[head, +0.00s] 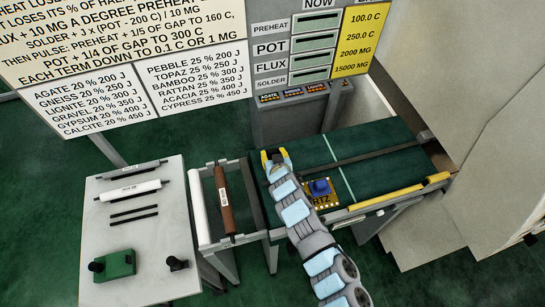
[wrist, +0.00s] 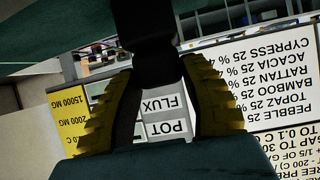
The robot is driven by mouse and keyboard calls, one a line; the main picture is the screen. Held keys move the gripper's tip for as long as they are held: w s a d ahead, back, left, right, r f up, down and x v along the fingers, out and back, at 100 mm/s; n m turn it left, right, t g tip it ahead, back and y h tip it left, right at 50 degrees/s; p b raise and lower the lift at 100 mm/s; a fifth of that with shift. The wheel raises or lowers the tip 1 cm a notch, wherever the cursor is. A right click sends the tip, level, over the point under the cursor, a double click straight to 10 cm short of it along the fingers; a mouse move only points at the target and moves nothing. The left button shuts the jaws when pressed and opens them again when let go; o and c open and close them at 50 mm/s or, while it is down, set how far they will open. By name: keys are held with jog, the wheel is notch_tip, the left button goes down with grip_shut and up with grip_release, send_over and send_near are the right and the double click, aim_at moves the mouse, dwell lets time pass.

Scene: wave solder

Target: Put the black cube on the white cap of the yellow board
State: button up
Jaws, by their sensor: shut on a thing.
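My gripper (head: 273,160) is over the green belt, left of the yellow board. In the wrist view my gripper (wrist: 158,65) has its two yellow stepped fingers closed around a black thing (wrist: 148,28), which I take for the black cube; its full shape is hard to make out. The yellow board (head: 322,203) lies on the belt, right of my arm, and my arm hides part of it. A blue block (head: 320,187) stands on the board. No white cap shows on the visible part of the board.
A pale table (head: 150,220) at the left bears rollers, dark rods, a green board (head: 115,264) and a black piece (head: 178,263). A brown roller (head: 225,200) lies on a stand beside the belt. A readout panel (head: 305,55) rises behind. The belt's right part (head: 385,165) is clear.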

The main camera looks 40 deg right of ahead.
jog(key=shift+r, duration=0.2)
jog(key=shift+r+p, duration=1.45)
jog(key=shift+r, duration=0.4)
jog(key=shift+w+a, duration=0.1)
